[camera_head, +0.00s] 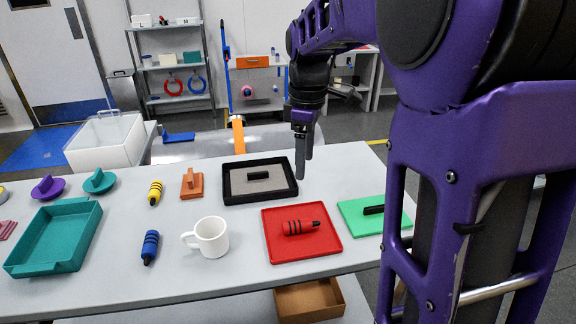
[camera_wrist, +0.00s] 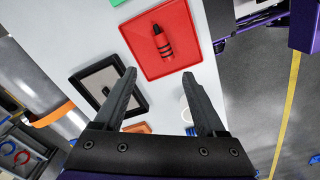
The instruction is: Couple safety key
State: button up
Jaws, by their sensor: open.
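A red plug-like piece with black rings (camera_head: 298,228) lies on a flat red tray (camera_head: 275,253); it also shows in the wrist view (camera_wrist: 162,44). Similar ringed pieces, one yellow (camera_head: 155,193) and one blue (camera_head: 150,246), lie on the table at the left. I cannot tell which piece is the safety key. A black-rimmed tray with a grey inside (camera_head: 232,196) holds a small black bar (camera_head: 258,176). My gripper (camera_head: 302,174) points down above the table, by the black-rimmed tray's right side. In the wrist view its fingers (camera_wrist: 159,78) are apart, with nothing between them.
A white mug (camera_head: 210,238) stands left of the red tray. A green plate (camera_head: 358,226) with a black bar lies at the right. An orange handled block (camera_head: 191,185), purple and teal handled pieces, and a teal tray (camera_head: 58,238) occupy the left. A white bin (camera_head: 105,140) stands behind.

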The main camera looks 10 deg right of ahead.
jog(key=n, duration=0.2)
jog(key=n+b, duration=0.3)
jog(key=n, duration=0.1)
send_over(301, 221)
notch_tip(301, 221, down, 13)
jog(key=shift+s+d, duration=0.15)
jog(key=f+b, duration=0.1)
jog(key=f, duration=0.4)
jog(key=shift+a+f, duration=0.1)
jog(key=shift+a, duration=0.1)
grip_shut()
